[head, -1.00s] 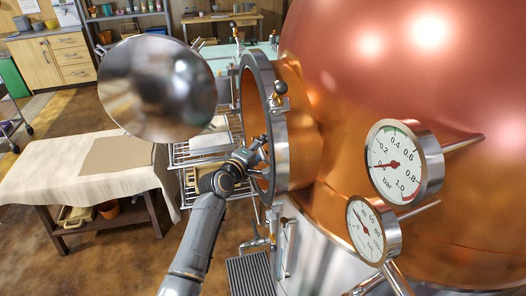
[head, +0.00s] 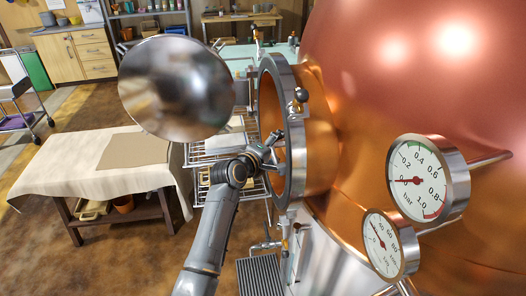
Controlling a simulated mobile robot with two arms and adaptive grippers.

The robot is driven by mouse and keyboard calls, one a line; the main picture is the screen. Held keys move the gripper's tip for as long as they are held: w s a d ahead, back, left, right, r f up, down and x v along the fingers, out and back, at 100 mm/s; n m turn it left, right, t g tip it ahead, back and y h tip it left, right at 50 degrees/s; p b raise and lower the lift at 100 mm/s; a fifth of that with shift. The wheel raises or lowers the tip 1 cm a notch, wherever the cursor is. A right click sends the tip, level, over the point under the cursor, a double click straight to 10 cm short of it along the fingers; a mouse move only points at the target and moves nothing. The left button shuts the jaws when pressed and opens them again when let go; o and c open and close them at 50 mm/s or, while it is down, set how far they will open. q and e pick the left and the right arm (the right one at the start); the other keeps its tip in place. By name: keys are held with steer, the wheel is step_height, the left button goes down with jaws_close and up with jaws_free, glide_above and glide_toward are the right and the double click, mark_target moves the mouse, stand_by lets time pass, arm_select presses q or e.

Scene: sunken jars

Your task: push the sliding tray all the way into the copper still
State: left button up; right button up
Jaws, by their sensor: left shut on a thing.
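The copper still (head: 400,60) fills the right side of the head view, with its round steel-rimmed port (head: 266,85) facing left. My left gripper (head: 279,148) is at the lower part of the port's mouth, its fingers shut on a small pale metal part that I take to be the front of the sliding tray. The rest of the tray is hidden by the port rim and my gripper, so I cannot tell how deep it sits. The round polished door (head: 176,87) stands open to the left of the port. My right gripper is not in view.
A wire rack (head: 199,150) with pale trays stands behind my left arm. A cloth-covered table (head: 60,172) is at left. Two gauges (head: 420,182) (head: 382,242) stick out from the still at right. A floor grate (head: 262,275) lies below the port. Open floor shows at lower left.

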arm_select(q)
steer(key=r, duration=0.1)
steer(key=r+p, duration=0.1)
steer(key=r, duration=0.1)
steer(key=shift+s+a, duration=0.1)
steer(key=shift+s, duration=0.2)
steer(key=shift+c, duration=0.9)
steer(key=shift+f+p+v, duration=0.2)
steer(key=shift+p+v, duration=1.3)
steer(key=shift+v, duration=0.4)
steer(key=shift+c, duration=0.2)
steer(key=s+a+p, duration=0.5)
steer(key=s, duration=0.5)
steer(key=shift+r, duration=0.45)
